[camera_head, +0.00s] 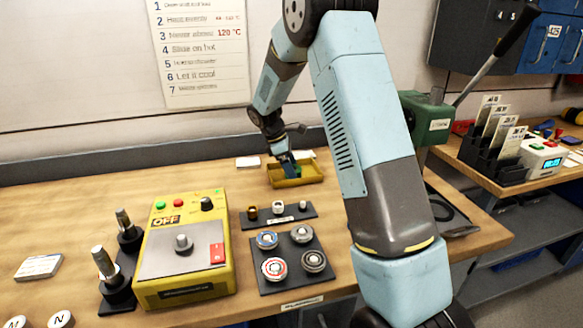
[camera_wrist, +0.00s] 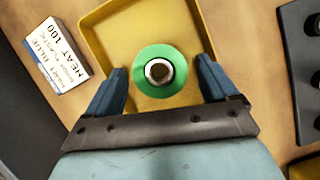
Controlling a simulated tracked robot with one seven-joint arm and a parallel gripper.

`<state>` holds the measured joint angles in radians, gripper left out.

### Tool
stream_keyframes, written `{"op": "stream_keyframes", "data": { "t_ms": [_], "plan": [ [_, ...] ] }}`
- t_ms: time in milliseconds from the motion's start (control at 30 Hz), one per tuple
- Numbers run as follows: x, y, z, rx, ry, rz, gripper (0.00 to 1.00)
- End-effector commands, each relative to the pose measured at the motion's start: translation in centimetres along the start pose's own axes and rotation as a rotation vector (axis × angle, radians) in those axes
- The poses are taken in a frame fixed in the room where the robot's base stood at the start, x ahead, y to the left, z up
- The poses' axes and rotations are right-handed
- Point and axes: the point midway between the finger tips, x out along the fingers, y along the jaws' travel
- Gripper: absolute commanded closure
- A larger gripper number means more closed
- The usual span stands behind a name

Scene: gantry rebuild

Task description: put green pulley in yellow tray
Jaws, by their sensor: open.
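The green pulley (camera_wrist: 145,84) is a green ring with a metal hub and a dark bore. In the wrist view it lies flat inside the yellow tray (camera_wrist: 192,18), near the tray's lower end. My gripper (camera_wrist: 160,84) is open, with one blue finger on each side of the pulley and a gap to both. In the head view the yellow tray (camera_head: 312,177) sits at the back of the bench. My gripper (camera_head: 288,165) is down at the tray there and hides most of the pulley, which shows only as a small green patch (camera_head: 298,171).
A white label block (camera_wrist: 55,55) lies beside the tray. In front stand a small rack of fittings (camera_head: 279,214) and a dark plate with several bearings (camera_head: 292,258). A yellow control box (camera_head: 185,245) and upright metal posts (camera_head: 105,265) stand to the left.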

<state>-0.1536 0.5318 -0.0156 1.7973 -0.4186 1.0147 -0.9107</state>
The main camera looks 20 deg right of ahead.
Motion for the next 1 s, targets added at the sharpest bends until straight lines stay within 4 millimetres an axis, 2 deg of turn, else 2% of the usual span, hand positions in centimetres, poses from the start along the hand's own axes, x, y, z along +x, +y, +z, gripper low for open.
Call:
{"op": "stream_keyframes", "data": {
  "t_ms": [167,400,600,867,1000],
  "plan": [
    [-2.2,0.0,0.0,-0.001,0.002,0.004,0.13],
    [-6.9,0.1,0.0,0.001,0.002,0.003,0.13],
    [-10.1,0.0,0.0,0.001,0.002,0.002,0.13],
    [-12.0,-0.1,0.3,0.008,0.004,0.003,0.13],
    [-13.4,-1.4,1.7,0.063,0.029,0.016,0.13]
  ]
}}
